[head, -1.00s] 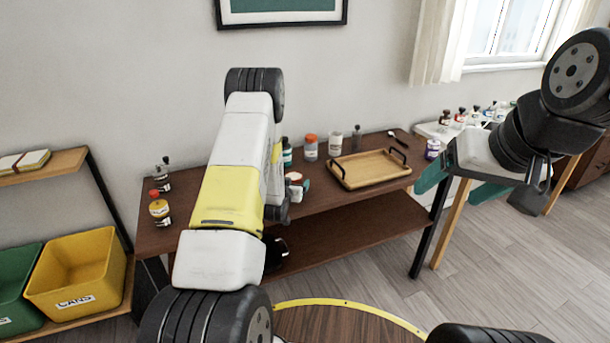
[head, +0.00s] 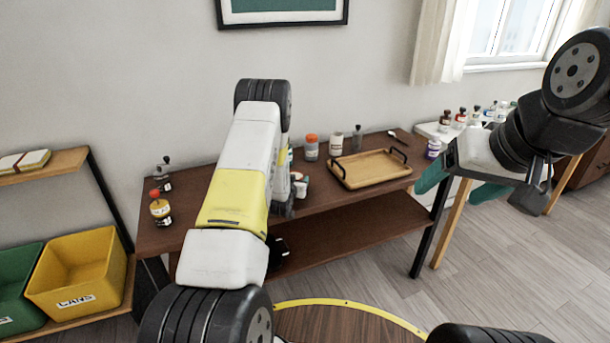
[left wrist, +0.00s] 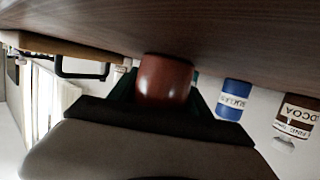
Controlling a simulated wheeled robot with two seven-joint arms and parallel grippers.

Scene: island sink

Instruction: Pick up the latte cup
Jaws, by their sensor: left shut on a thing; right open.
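A reddish-brown rounded cup (left wrist: 164,79) sits between the dark green fingers of my left gripper (left wrist: 162,88) in the left wrist view. The gripper is shut on it, close to the wooden tabletop. No label shows, so I cannot tell for sure that it is the latte cup. In the head view my left arm hides the left gripper and most of what it holds. A small white item (head: 301,189) shows just right of that arm. My right gripper (head: 461,186) is open and empty, with teal fingers, in front of the table's right end.
A wooden tray (head: 370,168) with black handles lies on the brown table (head: 205,212).

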